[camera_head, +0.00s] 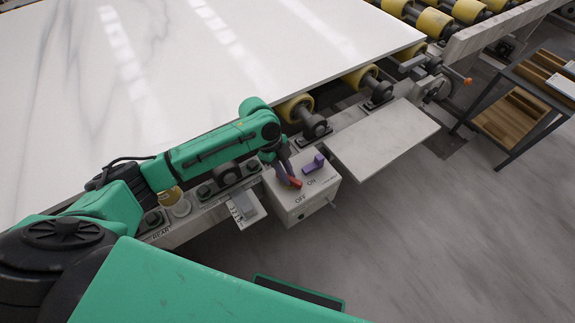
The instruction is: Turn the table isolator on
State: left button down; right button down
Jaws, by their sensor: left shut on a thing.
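The table isolator is a pale box (318,193) on the side of the slab table, with OFF and ON printed on its top. A small red handle (296,183) sits on its top, between the two words and nearer OFF at its lower end. My left gripper (290,175) reaches down over the box from the left and is shut on the red handle. The fingers hide part of the handle, so its exact angle is hard to tell. A purple block-like part (314,163) stands on the box top beside the gripper. My right gripper is not in view.
A large white marble slab (200,80) lies behind the box, with yellow rollers (296,107) along its edge. A pale flat plate (382,140) juts out right of the box. A wooden-shelved rack (512,120) stands at far right. The floor in front is clear.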

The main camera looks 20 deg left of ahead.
pick_arm(q)
jog(key=n+t+p, duration=0.1)
jog(key=n+p, duration=0.2)
jog(key=n+t+p, duration=0.1)
jog(key=n+p, duration=0.2)
jog(key=p, duration=0.1)
jog(key=n+t+p, duration=0.1)
jog(key=n+p, duration=0.2)
jog(key=shift+s+r+t+p, duration=0.25)
jog(key=shift+r+t+p, duration=0.05)
jog(key=shift+r+p, duration=0.05)
jog(key=n+y+p, duration=0.1)
jog(key=n+p, duration=0.1)
jog(key=shift+d+f+n+t, duration=0.1)
jog(key=shift+n+t, duration=0.3)
jog(key=shift+f+n+p, duration=0.1)
jog(key=shift+n+p, duration=0.35)
jog(key=shift+n, duration=0.05)
jog(key=c, duration=0.8)
grip_release()
jog(key=shift+f, duration=0.1)
jog(key=p+v, duration=0.1)
jog(key=v, duration=1.3)
jog(key=shift+s+d+r, duration=0.15)
jog(key=shift+s+r, duration=0.15)
jog(key=shift+s, duration=0.05)
